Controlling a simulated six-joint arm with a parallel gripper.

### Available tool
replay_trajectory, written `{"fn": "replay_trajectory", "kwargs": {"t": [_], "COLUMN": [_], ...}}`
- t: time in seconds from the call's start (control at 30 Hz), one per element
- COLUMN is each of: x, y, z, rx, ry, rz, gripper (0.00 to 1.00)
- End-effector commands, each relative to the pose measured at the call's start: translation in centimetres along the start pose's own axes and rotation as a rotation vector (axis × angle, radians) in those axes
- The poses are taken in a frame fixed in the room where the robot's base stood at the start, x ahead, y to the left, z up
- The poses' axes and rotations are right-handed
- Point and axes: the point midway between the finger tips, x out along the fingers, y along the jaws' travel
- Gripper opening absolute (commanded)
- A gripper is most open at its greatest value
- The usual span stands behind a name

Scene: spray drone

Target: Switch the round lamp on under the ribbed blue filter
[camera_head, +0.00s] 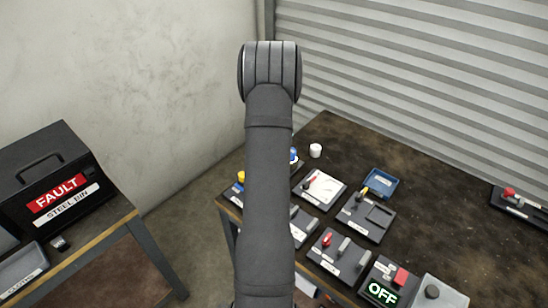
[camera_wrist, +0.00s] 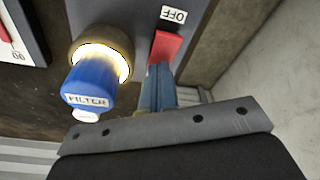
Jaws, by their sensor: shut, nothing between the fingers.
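The blue filter (camera_wrist: 92,82), labelled FILTER, sits over the round lamp (camera_wrist: 103,52) in the wrist view. The lamp's rim glows bright warm white around the filter's base. Ribs on the filter are not clear. Beside the lamp on the same grey panel is a red rocker switch (camera_wrist: 166,47) with an upside-down OFF label. My gripper (camera_wrist: 159,82) is shut and empty, its fingertips at the switch's lower end; I cannot tell whether they touch it. In the head view a bit of blue (camera_head: 293,155) shows beside my arm, which hides the gripper and most of the lamp panel.
The dark table (camera_head: 430,215) holds several switch panels, a blue tray (camera_head: 381,182), a white cylinder (camera_head: 316,150) and a green OFF display (camera_head: 382,293). A black FAULT steel bin (camera_head: 50,180) stands on the left bench. Walls close off the back. The table's right middle is bare.

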Motion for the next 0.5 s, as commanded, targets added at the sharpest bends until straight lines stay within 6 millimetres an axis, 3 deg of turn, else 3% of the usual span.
{"fn": "replay_trajectory", "kwargs": {"t": [0.5], "x": [-3.4], "y": [0.0], "z": [-0.6], "rx": [0.0], "ry": [0.001], "rz": [0.0], "gripper": [0.0]}}
